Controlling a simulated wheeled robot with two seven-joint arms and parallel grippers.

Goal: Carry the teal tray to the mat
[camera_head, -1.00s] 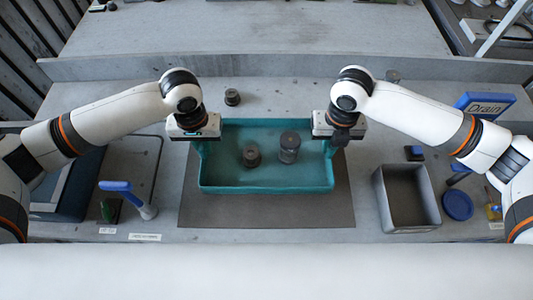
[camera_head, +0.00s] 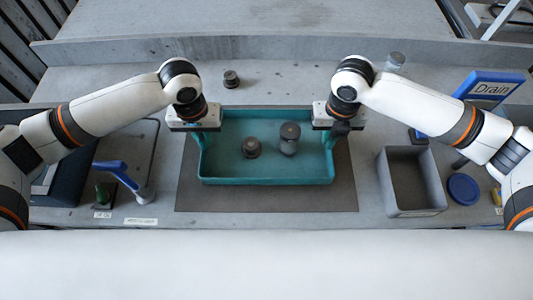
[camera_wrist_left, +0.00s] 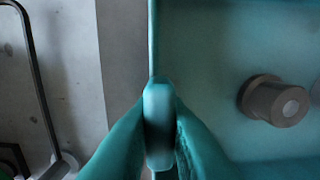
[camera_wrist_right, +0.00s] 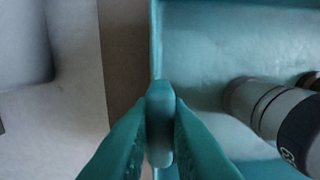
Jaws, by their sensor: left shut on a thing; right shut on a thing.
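The teal tray (camera_head: 266,172) is level over the dark grey mat (camera_head: 268,200), with mat showing in front and at both sides; I cannot tell if it touches the mat. Two dark grey parts stand in the tray: a short one (camera_head: 251,148) at the middle and a taller cylinder (camera_head: 290,139) to its right. My left gripper (camera_head: 198,133) is shut on the tray's left wall, seen in the left wrist view (camera_wrist_left: 160,110). My right gripper (camera_head: 334,133) is shut on the right wall, seen in the right wrist view (camera_wrist_right: 160,110).
A grey bin (camera_head: 411,205) and a blue round lid (camera_head: 463,189) stand to the right, below a Drain sign (camera_head: 491,89). A blue-handled tool (camera_head: 120,173) lies at the left. A small dark part (camera_head: 231,79) and a clear jar (camera_head: 395,62) stand behind.

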